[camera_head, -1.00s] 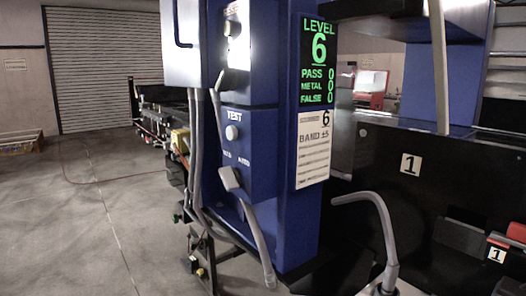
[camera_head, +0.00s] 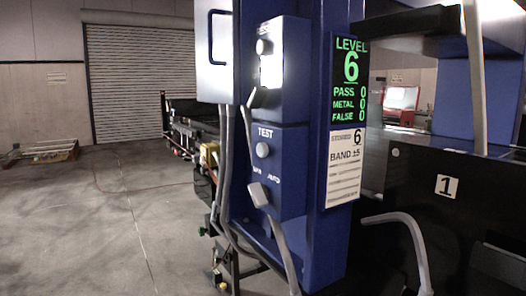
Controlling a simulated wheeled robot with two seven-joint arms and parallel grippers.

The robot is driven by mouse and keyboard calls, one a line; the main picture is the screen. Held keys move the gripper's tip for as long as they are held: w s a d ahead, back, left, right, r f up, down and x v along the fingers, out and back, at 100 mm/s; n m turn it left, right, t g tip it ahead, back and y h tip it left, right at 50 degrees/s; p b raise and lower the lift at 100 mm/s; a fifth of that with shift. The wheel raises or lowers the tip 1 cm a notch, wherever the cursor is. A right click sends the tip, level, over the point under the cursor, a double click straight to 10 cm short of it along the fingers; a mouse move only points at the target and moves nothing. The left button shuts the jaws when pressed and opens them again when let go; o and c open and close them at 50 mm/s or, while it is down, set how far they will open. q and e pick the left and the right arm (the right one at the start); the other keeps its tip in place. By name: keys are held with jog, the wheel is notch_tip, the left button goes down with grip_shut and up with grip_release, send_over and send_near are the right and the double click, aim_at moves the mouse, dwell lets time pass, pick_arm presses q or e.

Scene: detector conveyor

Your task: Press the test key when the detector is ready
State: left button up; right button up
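The detector's blue control cabinet (camera_head: 325,235) stands right of centre. Its side panel bears a round pale key (camera_head: 262,150) under the label TEST, with nothing touching it. Below the key is a pale selector lever (camera_head: 257,194) by small lettering that seems to read MAN and AUTO. On the front face, a black display (camera_head: 350,84) shows LEVEL 6 in green, with PASS, METAL and FALSE at 0. A white card (camera_head: 343,168) under it reads 6 and BAND ±5. Neither of my grippers is in view.
Another round knob (camera_head: 264,47) and a dark-tipped lever (camera_head: 258,98) are higher on the panel. Grey hoses hang below, and a curved grey pipe (camera_head: 410,225) rises at the right. A dark conveyor line runs behind the cabinet. Open floor (camera_head: 110,220) lies to the left.

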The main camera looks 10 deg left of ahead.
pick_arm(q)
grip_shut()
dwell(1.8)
